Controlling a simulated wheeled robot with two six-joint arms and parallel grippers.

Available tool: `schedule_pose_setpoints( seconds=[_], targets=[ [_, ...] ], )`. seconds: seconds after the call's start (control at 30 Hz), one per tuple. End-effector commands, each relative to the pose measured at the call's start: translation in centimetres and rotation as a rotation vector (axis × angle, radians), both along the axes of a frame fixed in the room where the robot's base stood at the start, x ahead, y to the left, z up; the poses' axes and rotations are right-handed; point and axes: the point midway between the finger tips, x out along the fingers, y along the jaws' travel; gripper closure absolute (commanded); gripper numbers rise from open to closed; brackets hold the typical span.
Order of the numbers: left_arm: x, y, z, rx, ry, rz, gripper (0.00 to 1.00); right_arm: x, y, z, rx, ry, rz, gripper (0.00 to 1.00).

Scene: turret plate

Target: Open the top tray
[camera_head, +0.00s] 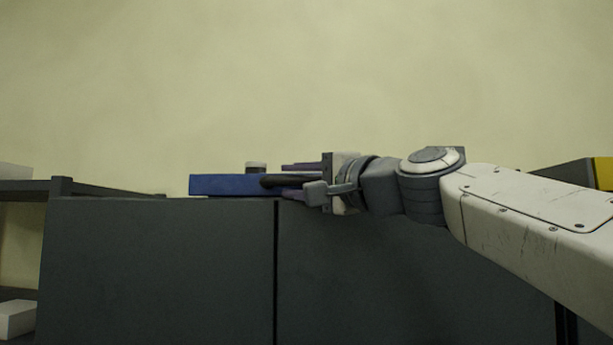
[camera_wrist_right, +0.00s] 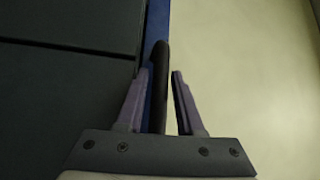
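The top tray (camera_head: 222,185) is a flat blue box at the upper edge of a dark grey cabinet. It shows as a narrow blue strip in the right wrist view (camera_wrist_right: 155,25). A black bar-like handle (camera_head: 275,181) is at its right end. My right gripper (camera_head: 288,181) is open at the handle. In the right wrist view its two purple fingers (camera_wrist_right: 160,73) stand on either side of the black handle (camera_wrist_right: 161,60). Contact cannot be told. My left gripper is not in view.
The dark grey cabinet (camera_head: 160,265) fills the lower middle, with a vertical seam. A small dark cylinder with a light top (camera_head: 256,167) shows behind the tray. A shelf rack (camera_head: 60,188) stands at left. A yellow-ended dark object (camera_head: 604,173) is at far right.

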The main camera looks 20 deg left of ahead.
Motion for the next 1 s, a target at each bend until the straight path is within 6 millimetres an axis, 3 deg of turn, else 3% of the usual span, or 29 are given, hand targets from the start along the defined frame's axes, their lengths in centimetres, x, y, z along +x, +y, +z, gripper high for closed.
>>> schedule_pose_setpoints(
  seconds=[0.1,0.13,0.2,0.23,1.0],
  targets=[
    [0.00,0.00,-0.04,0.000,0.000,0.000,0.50,0.00,-0.03,-0.02,0.000,0.000,0.000,0.64],
    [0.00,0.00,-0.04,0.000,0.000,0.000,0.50,0.00,-0.03,-0.02,0.000,0.000,0.000,0.72],
    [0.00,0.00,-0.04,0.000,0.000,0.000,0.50,-0.01,-0.04,-0.02,0.000,0.000,0.000,0.99],
    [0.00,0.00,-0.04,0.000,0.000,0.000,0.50,0.00,-0.04,-0.02,0.000,0.000,0.000,1.00],
    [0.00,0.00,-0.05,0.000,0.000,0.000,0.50,0.00,-0.06,-0.04,-0.001,0.000,-0.001,1.00]
  ],
)
